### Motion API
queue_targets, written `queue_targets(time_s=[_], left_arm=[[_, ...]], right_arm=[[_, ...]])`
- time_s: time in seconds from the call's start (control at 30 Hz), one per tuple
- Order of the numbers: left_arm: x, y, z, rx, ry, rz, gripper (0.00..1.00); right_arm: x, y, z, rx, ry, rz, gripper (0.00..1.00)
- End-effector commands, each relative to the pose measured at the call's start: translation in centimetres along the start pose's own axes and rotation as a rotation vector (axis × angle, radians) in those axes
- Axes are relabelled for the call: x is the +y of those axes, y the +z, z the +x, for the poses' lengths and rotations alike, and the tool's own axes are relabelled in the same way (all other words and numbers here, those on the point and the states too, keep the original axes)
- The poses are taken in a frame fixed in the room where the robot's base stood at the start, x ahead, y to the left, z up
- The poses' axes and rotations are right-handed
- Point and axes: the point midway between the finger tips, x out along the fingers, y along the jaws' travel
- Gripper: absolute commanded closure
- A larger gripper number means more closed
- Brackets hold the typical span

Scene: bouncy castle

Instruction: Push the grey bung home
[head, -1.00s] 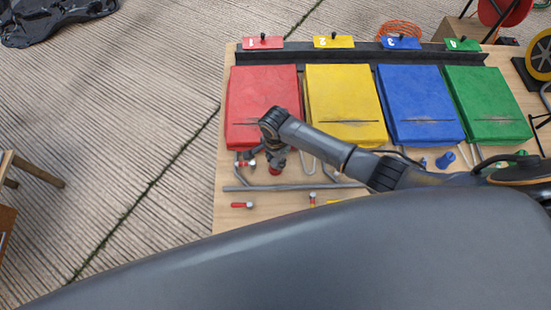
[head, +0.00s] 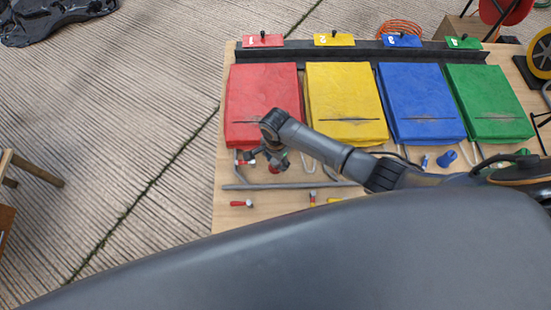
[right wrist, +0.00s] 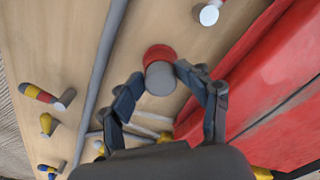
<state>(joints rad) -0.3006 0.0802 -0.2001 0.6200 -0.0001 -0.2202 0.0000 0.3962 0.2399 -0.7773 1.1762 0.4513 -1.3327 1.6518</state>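In the right wrist view a round grey piece (right wrist: 159,79) with a red collar (right wrist: 158,54) behind it lies between my right gripper's fingertips (right wrist: 158,76); it looks like the grey bung. The fingers are spread, with a gap on the left side; whether the right fingertip touches it I cannot tell. How deep the bung sits is not clear. In the head view my right gripper (head: 267,158) hangs just below the red flap (head: 262,105) and largely hides the piece. My left gripper is not in view.
Yellow (head: 345,95), blue (head: 420,100) and green (head: 487,100) flaps stand in a row on the wooden board (head: 228,218). A grey bar (head: 290,186) runs below the gripper. A small red-and-grey peg (head: 242,204) lies in front. My grey body fills the foreground.

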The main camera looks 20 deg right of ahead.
Motion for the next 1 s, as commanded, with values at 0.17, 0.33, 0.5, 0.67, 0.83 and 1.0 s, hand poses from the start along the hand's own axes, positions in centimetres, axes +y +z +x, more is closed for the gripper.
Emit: queue_targets(time_s=[0.17, 0.33, 0.5, 0.67, 0.83, 1.0], left_arm=[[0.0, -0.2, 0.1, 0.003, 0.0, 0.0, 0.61], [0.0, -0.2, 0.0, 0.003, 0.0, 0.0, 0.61], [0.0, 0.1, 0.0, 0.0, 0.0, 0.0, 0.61], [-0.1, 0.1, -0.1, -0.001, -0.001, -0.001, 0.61], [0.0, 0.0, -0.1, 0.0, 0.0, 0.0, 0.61], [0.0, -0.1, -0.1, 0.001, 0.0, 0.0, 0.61]], right_arm=[[0.4, 0.4, 0.3, -0.007, 0.012, -0.002, 0.43], [0.3, 0.3, 0.1, -0.006, 0.01, -0.002, 0.43], [0.2, 0.2, 0.0, -0.005, 0.008, -0.002, 0.43], [0.1, 0.2, -0.8, -0.004, 0.006, -0.001, 0.43], [0.1, 0.1, -3.4, -0.003, 0.002, -0.002, 0.43], [0.1, 0.2, -7.0, -0.003, 0.002, -0.002, 0.43]])
